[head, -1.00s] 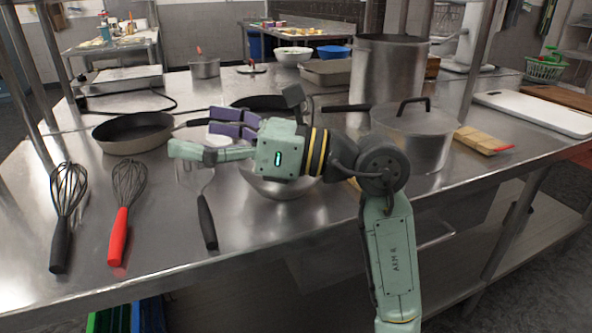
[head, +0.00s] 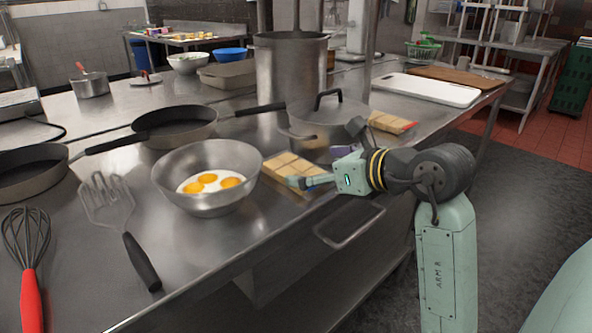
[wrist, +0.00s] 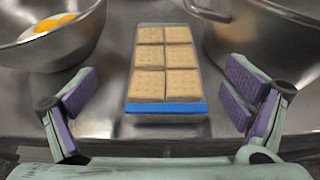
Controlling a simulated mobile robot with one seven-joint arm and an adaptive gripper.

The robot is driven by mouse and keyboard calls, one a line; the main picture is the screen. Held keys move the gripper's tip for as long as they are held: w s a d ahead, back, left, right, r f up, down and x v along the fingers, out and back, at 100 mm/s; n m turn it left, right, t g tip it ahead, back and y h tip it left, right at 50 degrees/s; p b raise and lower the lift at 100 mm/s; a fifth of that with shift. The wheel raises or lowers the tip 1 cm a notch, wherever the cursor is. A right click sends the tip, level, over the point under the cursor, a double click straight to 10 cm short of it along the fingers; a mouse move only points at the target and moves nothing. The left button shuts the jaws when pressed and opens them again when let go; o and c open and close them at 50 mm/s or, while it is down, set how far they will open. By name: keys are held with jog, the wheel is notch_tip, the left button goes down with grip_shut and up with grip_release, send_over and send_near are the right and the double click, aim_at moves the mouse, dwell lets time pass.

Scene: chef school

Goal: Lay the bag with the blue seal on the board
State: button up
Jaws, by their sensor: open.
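The bag with the blue seal (head: 288,165) is a clear pack of square biscuits lying flat on the steel counter, right of the egg bowl. In the wrist view the bag (wrist: 165,62) lies ahead between the fingers, its blue seal (wrist: 166,108) nearest me. My gripper (head: 318,168) is open at the bag's near end, one finger to each side; its purple pads also show in the wrist view (wrist: 163,97), apart from the bag. A white board (head: 428,90) lies at the back right of the counter, with a brown wooden board (head: 458,79) behind it.
A steel bowl of eggs (head: 207,182) stands left of the bag and a lidded pot (head: 325,128) behind it. A red-sealed bag (head: 390,122) lies right of the pot. A tall pot (head: 290,75), pans, a spatula (head: 108,200) and a whisk (head: 28,260) are around.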

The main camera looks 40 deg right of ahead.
aim_at(294, 166)
jog(key=x, duration=0.1)
jog(key=p+x, duration=0.1)
jog(key=x, duration=0.2)
jog(key=shift+w+d+p, duration=0.2)
jog(key=shift+d+p, duration=0.15)
jog(key=shift+w+f, duration=0.4)
jog(key=shift+w, duration=0.05)
jog(key=shift+c, duration=0.5)
jog(key=c, duration=1.3)
jog(key=shift+r, duration=0.2)
